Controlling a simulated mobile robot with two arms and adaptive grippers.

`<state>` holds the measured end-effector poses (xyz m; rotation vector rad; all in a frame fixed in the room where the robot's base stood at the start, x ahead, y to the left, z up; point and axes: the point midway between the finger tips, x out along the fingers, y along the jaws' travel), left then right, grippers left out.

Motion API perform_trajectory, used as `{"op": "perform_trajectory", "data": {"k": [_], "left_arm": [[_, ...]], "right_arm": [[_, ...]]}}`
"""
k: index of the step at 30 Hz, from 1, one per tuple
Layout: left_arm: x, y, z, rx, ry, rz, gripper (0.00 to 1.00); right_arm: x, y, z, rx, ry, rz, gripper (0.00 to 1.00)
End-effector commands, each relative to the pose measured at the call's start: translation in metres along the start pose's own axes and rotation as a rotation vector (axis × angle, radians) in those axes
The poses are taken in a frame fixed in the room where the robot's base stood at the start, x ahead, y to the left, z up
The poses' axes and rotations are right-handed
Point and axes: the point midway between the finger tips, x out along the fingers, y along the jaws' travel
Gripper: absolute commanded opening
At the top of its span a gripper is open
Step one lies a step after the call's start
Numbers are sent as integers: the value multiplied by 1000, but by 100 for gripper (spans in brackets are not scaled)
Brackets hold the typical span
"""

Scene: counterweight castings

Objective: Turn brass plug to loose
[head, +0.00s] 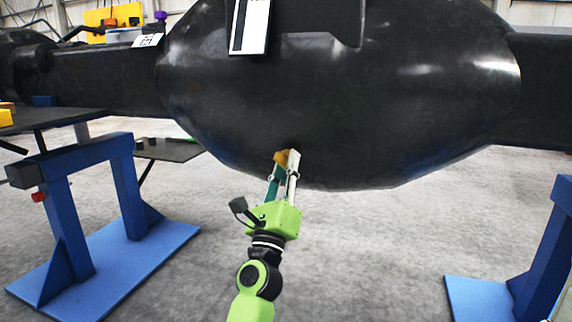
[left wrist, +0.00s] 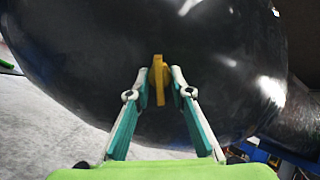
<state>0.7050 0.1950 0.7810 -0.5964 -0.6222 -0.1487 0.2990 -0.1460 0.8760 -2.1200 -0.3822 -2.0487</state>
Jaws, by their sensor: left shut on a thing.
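The brass plug (head: 281,157) sits low on the belly of the large black casting (head: 330,100). In the left wrist view the plug (left wrist: 158,79) shows as a yellow-brown upright piece against the dark casting (left wrist: 90,50). My left gripper (head: 287,162) reaches up from below and is shut on the plug. In the left wrist view its two fingers (left wrist: 158,85) stand on either side of the plug. The plug's threads and seat are hidden. My right gripper is in neither view.
Blue stands rise at the left (head: 68,205) and right (head: 540,260). A dark table (head: 60,117) stands at the left, near the casting's arm. A white tag (head: 250,25) is on the casting's upper front. The grey floor below is clear between the stands.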

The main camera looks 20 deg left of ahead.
Motion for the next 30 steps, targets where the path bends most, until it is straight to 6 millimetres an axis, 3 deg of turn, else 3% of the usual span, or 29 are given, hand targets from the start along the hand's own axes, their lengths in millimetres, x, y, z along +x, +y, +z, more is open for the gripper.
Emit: {"op": "perform_trajectory", "data": {"k": [17,18,30], "left_arm": [[-1,0,-2,-34,3,5,0],[-1,0,-2,-34,3,5,24],[-8,1,-3,-34,4,7,24]], "right_arm": [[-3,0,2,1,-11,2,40],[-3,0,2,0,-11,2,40],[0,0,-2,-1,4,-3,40]]}}
